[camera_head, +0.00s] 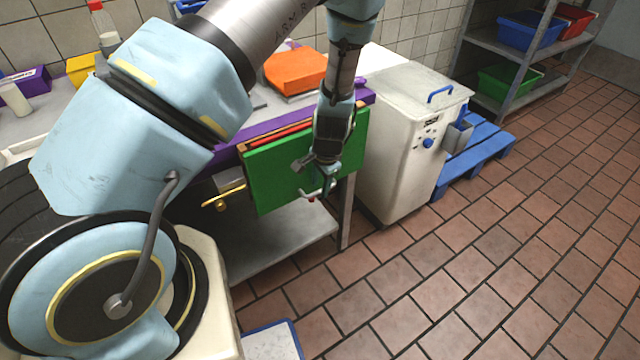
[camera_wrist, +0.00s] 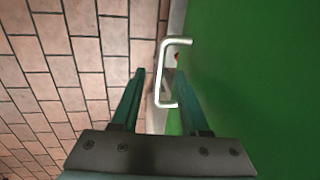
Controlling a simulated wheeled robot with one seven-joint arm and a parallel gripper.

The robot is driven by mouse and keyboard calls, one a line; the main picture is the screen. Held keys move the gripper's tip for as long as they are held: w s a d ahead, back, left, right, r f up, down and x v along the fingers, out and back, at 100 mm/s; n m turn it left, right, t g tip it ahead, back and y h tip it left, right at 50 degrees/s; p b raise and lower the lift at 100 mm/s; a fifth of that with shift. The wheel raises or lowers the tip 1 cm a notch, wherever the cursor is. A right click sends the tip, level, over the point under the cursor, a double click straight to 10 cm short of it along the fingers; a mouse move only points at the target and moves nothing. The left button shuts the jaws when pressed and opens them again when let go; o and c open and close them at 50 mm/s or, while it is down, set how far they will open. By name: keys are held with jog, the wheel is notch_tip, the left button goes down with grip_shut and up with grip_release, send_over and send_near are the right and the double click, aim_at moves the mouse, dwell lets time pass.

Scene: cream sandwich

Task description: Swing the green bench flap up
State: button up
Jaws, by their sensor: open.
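The green bench flap (camera_head: 272,175) hangs down at the front of the bench, its face close to vertical. It fills the right side of the wrist view (camera_wrist: 260,75). A pale bar handle (camera_wrist: 176,42) stands out from the flap near its edge. My gripper (camera_head: 318,192) is at the lower right part of the flap. In the wrist view my gripper (camera_wrist: 163,88) is open, with the handle lying ahead of and between its two fingers. I cannot tell whether either finger touches the handle or flap.
A purple-edged bench top (camera_head: 228,155) with an orange item (camera_head: 295,72) stands above the flap. A brass-coloured bracket (camera_head: 222,198) is at the flap's left. A white machine (camera_head: 395,150) stands close on the right, beside a blue pallet (camera_head: 478,150). Tiled floor (camera_head: 480,270) in front is clear.

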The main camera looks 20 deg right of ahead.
jog(key=shift+f, duration=0.35)
jog(key=shift+c, duration=0.2)
grip_shut()
dwell(1.0)
